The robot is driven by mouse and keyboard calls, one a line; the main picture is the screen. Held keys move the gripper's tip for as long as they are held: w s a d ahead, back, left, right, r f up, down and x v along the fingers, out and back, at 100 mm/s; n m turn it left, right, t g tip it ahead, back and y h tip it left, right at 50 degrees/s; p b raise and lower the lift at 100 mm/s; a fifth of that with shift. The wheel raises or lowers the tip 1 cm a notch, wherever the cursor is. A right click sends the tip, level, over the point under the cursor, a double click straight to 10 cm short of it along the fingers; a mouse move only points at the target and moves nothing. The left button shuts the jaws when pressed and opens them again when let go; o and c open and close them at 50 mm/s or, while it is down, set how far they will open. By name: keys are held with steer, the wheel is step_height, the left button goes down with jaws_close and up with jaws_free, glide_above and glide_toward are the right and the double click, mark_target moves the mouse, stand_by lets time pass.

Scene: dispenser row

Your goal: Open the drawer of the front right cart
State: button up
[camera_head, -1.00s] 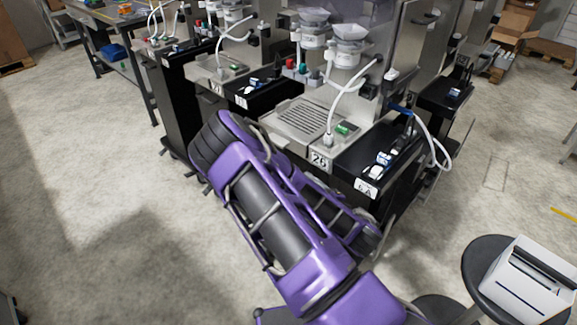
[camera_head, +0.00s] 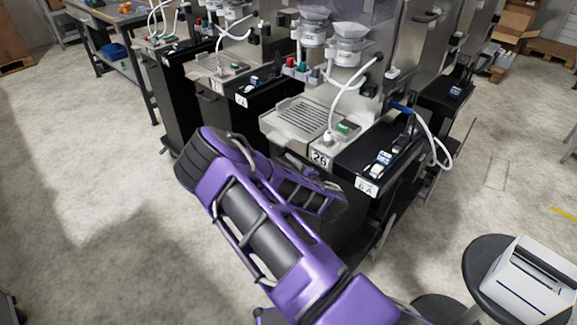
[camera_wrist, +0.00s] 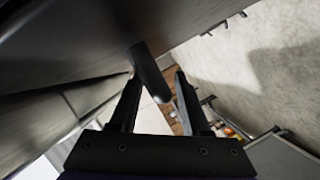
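The front right cart is a black and steel unit with a black top (camera_head: 375,150) and labels reading 26 and what looks like 6 A. My purple arm covers much of its front in the head view, so its drawer cannot be made out there. My gripper is not clearly visible in that view. In the wrist view my gripper (camera_wrist: 157,73) is open, with its two dark fingers apart. A dark rounded bar (camera_wrist: 151,75), likely a handle, shows between the fingers, with gaps at both sides. I cannot tell whether it touches them.
A dark flat panel (camera_wrist: 60,40) fills the upper left of the wrist view, close to the fingers. A round stool (camera_head: 485,262) with a white device (camera_head: 527,285) stands at the lower right. More dispensers stand behind the cart. The floor (camera_head: 90,190) at left is clear.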

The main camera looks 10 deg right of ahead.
jaws_close()
stand_by(1.3)
